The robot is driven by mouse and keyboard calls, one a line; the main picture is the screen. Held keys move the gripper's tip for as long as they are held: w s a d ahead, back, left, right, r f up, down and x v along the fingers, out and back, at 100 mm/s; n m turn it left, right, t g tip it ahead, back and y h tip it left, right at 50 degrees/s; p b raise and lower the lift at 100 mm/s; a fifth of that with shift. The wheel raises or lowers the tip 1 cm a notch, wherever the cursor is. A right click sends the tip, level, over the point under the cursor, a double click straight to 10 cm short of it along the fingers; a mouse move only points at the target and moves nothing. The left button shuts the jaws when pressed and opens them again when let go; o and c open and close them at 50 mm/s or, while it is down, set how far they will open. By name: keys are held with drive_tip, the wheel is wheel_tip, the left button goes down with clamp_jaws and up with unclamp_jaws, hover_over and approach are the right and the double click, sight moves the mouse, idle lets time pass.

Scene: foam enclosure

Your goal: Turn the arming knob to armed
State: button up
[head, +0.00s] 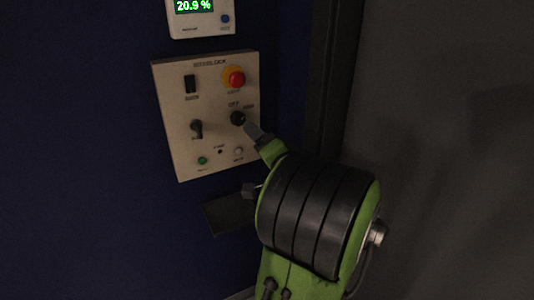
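A cream control panel (215,162) is mounted on the dark blue wall in the head view. A black round knob (238,118) sits at its right middle, below the red button. The small label above it seems to read OFF; another label to its right is too small to read surely. The knob's pointer direction is unclear. My gripper (252,130) reaches up from the lower right, with a grey tip at or very close to the knob's lower right side. I cannot tell whether it touches. The rest of the gripper is hidden behind my green and black wrist.
The panel also has a red button on a yellow base (234,77), a black rocker switch (190,84), a black lever (197,128) and a green button (202,160). A display (200,15) reading 20.9 % hangs above. A dark frame post (328,80) stands to the right.

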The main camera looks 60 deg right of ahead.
drive_tip(key=v, duration=0.4)
drive_tip(key=shift+s, duration=0.1)
idle(0.3)
